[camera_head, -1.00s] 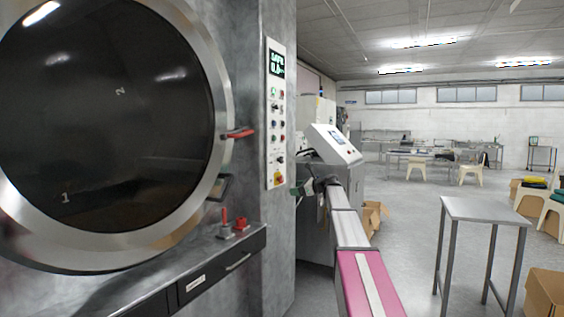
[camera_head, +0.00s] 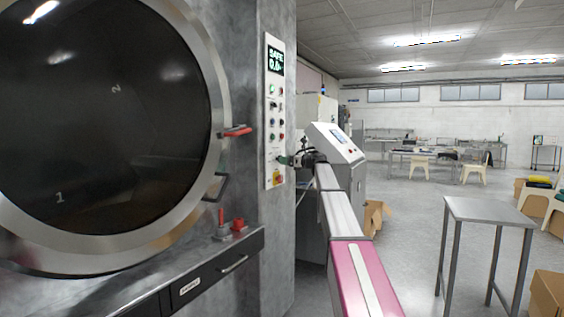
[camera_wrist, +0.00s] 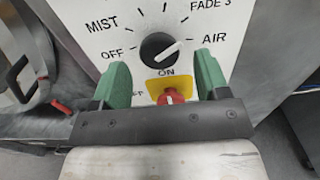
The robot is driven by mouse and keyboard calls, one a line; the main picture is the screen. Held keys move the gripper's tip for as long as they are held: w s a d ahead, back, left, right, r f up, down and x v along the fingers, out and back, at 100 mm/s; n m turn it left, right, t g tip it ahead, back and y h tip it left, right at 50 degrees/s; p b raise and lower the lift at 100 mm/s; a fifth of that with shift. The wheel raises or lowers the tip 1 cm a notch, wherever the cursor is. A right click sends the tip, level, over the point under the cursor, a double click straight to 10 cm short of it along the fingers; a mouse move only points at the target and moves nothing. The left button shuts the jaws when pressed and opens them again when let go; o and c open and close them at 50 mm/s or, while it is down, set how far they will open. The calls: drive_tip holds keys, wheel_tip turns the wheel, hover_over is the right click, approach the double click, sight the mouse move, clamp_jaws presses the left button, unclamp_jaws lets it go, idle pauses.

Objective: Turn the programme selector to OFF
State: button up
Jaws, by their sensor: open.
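The programme selector (camera_wrist: 158,47) is a round black knob with a white pointer line, on the white control panel (camera_wrist: 245,22). In the wrist view the line points up and right, towards AIR; OFF is printed to the knob's left, MIST at upper left, FADE 3 at upper right. My gripper (camera_wrist: 162,80) is open, its green fingers at the lower left and lower right of the knob, with nothing between them. In the head view my gripper (camera_head: 285,160) is at the lower part of the panel (camera_head: 275,110), and I cannot make out the selector there.
A red knob (camera_wrist: 170,98) on a yellow plate sits just below the selector, near my fingers. The large round washer door (camera_head: 222,100) with a red handle (camera_head: 236,131) is left of the panel. A steel table (camera_head: 485,212) stands at right, with open floor beyond.

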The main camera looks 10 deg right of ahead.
drive_tip(key=x, duration=0.2)
drive_tip(key=shift+w+a, duration=0.2)
drive_tip(key=shift+a, duration=0.1)
drive_tip(key=shift+c, duration=0.3)
drive_tip(key=c, duration=0.8)
